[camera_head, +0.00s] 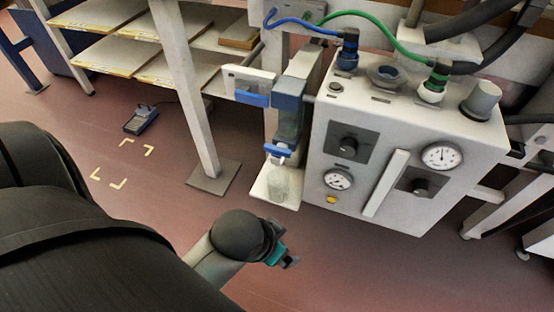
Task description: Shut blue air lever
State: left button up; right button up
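A blue lever (252,98) sits on a small white plate left of the white machine (400,140). A second blue lever-like part (278,151) is on the blue-grey dispenser (288,105), above a clear cup (278,184). I cannot tell from the picture alone which of them is the air lever. My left gripper (290,261) is low in the middle, in front of and below the dispenser, apart from both blue parts. Its fingers are small and partly hidden, so I cannot tell if they are open. My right gripper is out of view.
A blue hose (305,22) and a green hose (385,32) run to fittings on the machine's top. A white shelf post (188,90) stands left of the dispenser. A foot pedal (141,119) lies on the floor near yellow corner marks. Floor in front of the machine is clear.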

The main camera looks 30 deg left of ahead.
aim_at(241, 95)
jog(key=u, duration=1.3)
jog(key=j, duration=0.05)
